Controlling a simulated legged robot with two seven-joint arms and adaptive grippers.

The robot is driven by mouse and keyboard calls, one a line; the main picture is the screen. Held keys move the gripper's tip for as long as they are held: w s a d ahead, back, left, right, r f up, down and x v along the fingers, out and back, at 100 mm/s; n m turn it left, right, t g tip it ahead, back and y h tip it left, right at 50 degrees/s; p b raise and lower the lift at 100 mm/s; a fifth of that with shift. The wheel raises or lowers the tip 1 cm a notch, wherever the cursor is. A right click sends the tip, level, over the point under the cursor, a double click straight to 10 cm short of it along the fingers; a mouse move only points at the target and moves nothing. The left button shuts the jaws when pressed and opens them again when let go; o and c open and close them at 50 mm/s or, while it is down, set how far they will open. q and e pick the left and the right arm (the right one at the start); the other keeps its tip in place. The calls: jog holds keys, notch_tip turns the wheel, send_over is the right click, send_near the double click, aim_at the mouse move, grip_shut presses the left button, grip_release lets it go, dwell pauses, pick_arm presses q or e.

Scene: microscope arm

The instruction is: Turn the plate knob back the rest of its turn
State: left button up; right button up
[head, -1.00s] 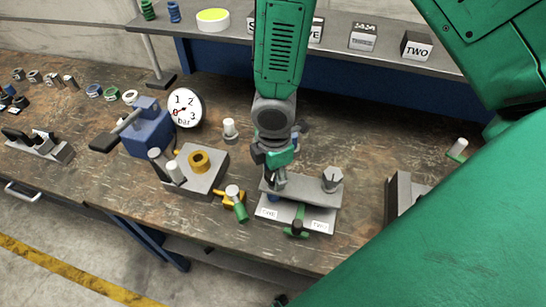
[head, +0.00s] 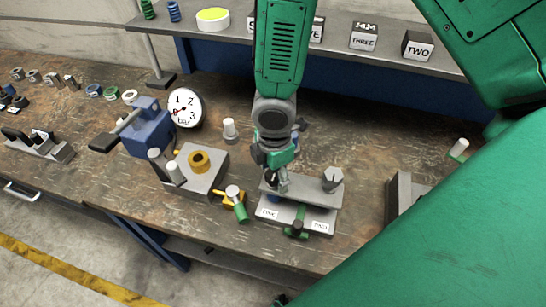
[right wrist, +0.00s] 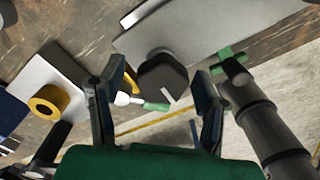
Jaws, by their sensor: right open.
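The plate fixture (head: 268,213) stands near the bench's front edge, with labels ONE and TWO in front. A raised grey plate (head: 305,187) lies across it. A grey faceted knob (head: 333,179) stands at the plate's right end. My right gripper (head: 278,180) is over the plate's left end, pointing down. In the right wrist view, a dark knob (right wrist: 162,78) with a pale line lies between the fingers of my open right gripper (right wrist: 158,82). Gaps show on both sides, so the fingers look apart from it. In the head view the gripper hides this knob. My left gripper is not in view.
Left of the fixture is a green-handled part (head: 238,207) on a yellow base. A grey block (head: 215,172) with a brass ring stands farther left, before a blue pump (head: 148,130) and dial gauge (head: 185,107). A grey block (head: 402,190) stands right of the fixture.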

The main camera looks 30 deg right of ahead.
aim_at(274, 172)
notch_tip(274, 172, up, 12)
dwell(0.5)
jog(key=shift+w, duration=0.1)
jog(key=shift+f, duration=0.1)
